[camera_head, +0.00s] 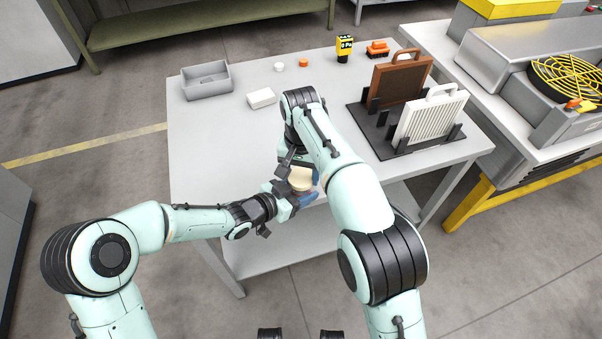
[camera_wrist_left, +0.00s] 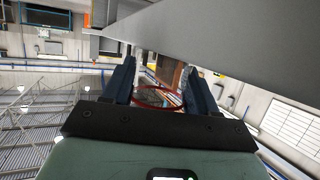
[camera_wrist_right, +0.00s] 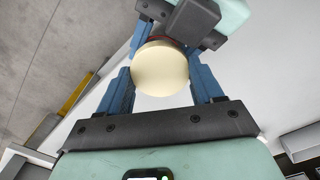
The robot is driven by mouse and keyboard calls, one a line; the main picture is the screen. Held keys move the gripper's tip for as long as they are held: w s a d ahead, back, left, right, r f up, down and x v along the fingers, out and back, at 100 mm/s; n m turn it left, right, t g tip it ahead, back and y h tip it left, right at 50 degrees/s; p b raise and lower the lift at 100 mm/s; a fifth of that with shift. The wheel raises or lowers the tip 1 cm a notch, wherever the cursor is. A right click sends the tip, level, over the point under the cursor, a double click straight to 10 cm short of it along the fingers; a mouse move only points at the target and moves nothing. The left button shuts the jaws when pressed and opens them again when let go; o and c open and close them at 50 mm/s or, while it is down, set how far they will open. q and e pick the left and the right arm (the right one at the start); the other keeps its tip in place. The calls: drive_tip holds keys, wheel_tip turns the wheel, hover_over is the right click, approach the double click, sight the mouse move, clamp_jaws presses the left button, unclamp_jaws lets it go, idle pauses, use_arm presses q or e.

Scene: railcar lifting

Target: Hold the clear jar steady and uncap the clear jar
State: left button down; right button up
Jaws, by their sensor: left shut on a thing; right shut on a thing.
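The clear jar (camera_wrist_left: 158,98) shows as a see-through form with a reddish ring between the two dark blue fingers of my left gripper (camera_wrist_left: 160,88). In the head view my left gripper (camera_head: 301,194) is at the table's front edge, shut on the jar, whose body is mostly hidden there. The jar's round cream lid (camera_head: 300,178) faces up. It fills the gap between the blue fingers of my right gripper (camera_wrist_right: 162,78) in the right wrist view, where the lid (camera_wrist_right: 160,70) hides most of the jar. My right gripper is shut on the lid, close to the left gripper.
A grey bin (camera_head: 207,82), a white box (camera_head: 262,98), a small white piece (camera_head: 279,67) and an orange piece (camera_head: 303,63) are on the table (camera_head: 190,150). A black rack (camera_head: 365,128) holds a brown panel (camera_head: 400,78) and a white panel (camera_head: 430,117). The table's left side is clear.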

sight(301, 176)
drive_tip(key=shift+r, duration=0.55)
drive_tip(key=shift+r, duration=2)
use_arm(q)
drive_tip(key=shift+c, duration=1.1)
unclamp_jaws()
drive_tip(key=p+v, duration=0.2)
drive_tip(key=v, duration=1)
use_arm(e)
wheel_tip(301, 176, up, 2)
drive_tip(key=shift+r, duration=0.1)
